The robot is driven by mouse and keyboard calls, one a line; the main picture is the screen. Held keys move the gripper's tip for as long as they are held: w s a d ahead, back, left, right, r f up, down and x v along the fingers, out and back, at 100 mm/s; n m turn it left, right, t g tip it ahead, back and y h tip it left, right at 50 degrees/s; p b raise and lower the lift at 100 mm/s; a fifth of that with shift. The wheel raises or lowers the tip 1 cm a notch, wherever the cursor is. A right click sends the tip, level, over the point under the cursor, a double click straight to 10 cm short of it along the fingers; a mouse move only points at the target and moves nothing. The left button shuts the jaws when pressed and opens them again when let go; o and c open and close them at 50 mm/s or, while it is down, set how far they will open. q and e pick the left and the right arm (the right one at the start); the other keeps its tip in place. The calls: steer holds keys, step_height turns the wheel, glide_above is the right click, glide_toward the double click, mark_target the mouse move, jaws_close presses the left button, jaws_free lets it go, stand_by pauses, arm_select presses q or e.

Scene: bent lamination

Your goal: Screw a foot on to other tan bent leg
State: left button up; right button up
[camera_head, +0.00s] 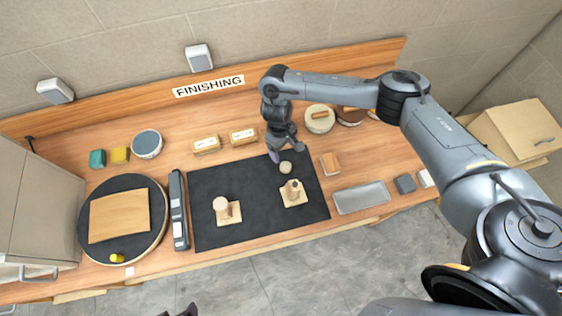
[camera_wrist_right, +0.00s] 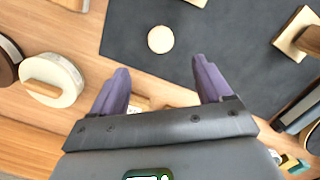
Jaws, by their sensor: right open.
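A round tan foot (camera_head: 286,167) lies flat on the black mat; it also shows in the right wrist view (camera_wrist_right: 160,39). One tan bent leg (camera_head: 293,193) stands on the mat in front of it, with a small dark stud at its top. The other bent leg (camera_head: 226,212) stands further left with a round foot-like disc on top; part of it shows in the right wrist view (camera_wrist_right: 296,35). My right gripper (camera_head: 280,153) is open and empty, just behind the loose foot, its purple fingers (camera_wrist_right: 168,85) apart. A dark piece at the bottom edge may be my left gripper (camera_head: 188,311).
The black mat (camera_head: 258,222) has clear room between and around the legs. A grey tray (camera_head: 361,197) and a wood-topped block (camera_head: 330,163) are at its right. A long dark tool (camera_head: 179,210) and a round turntable (camera_head: 88,242) are at its left. Round containers (camera_head: 319,118) stand behind.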

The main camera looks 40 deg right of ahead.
steer(key=b, duration=0.2)
glide_above(285, 165)
step_height(285, 165, down, 5)
steer(key=shift+a+r, duration=0.1)
steer(key=shift+f, duration=0.45)
